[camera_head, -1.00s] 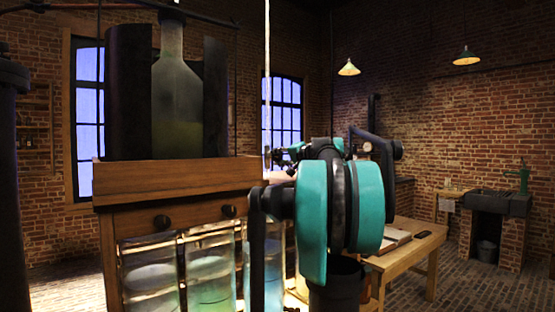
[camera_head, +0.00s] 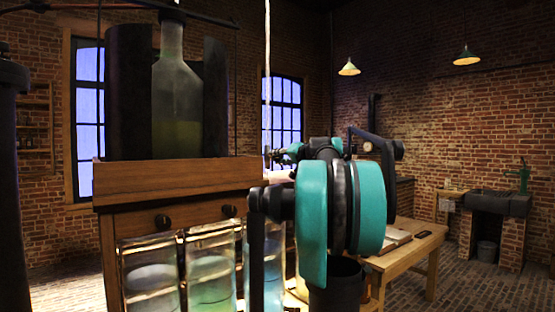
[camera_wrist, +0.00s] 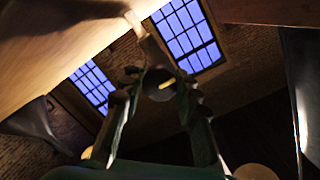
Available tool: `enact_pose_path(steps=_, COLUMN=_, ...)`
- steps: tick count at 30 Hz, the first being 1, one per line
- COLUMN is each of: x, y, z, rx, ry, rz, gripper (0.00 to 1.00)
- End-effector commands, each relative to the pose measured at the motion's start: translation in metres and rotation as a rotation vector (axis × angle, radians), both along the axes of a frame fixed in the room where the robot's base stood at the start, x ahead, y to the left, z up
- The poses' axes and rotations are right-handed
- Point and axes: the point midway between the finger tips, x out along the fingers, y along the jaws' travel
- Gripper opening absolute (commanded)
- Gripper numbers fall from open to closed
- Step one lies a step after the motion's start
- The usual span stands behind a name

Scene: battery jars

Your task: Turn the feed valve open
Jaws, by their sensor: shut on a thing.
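In the wrist view, the two fingers of my gripper (camera_wrist: 160,92) close around a small round piece (camera_wrist: 158,84) at the end of a pale bar (camera_wrist: 142,35). This looks like the feed valve, but the picture is too dark to make out its shape or how far it is turned. In the head view, my gripper (camera_head: 284,155) is small and partly hidden behind my teal arm, at the right end of the wooden cabinet. A thin dark upright piece (camera_head: 267,158) stands just left of it.
A wooden cabinet (camera_head: 180,180) carries a large glass bottle (camera_head: 177,100) between dark panels. Glass jars (camera_head: 150,285) with pale liquid stand below it, close to my arm. A wooden table (camera_head: 425,243) is at the right. Brick floor is open beyond it.

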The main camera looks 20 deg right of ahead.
Motion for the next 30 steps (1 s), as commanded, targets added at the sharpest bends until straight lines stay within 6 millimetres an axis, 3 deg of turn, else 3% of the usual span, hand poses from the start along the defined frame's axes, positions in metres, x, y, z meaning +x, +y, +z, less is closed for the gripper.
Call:
enact_pose_path(steps=1, x=0.000, y=0.000, z=-0.001, rx=-0.002, ry=0.001, rz=0.001, gripper=0.32)
enact_pose_path(steps=6, x=0.000, y=0.000, z=-0.001, rx=-0.001, ry=0.001, rz=0.000, gripper=0.53)
enact_pose_path(steps=17, x=-0.004, y=-0.002, z=0.000, rx=0.001, ry=0.001, rz=-0.001, gripper=0.53)
enact_pose_path(steps=23, x=-0.030, y=-0.011, z=0.003, rx=0.000, ry=0.001, rz=-0.004, gripper=0.53)
enact_pose_path(steps=30, x=-0.077, y=-0.026, z=0.008, rx=0.000, ry=0.001, rz=-0.004, gripper=0.53)
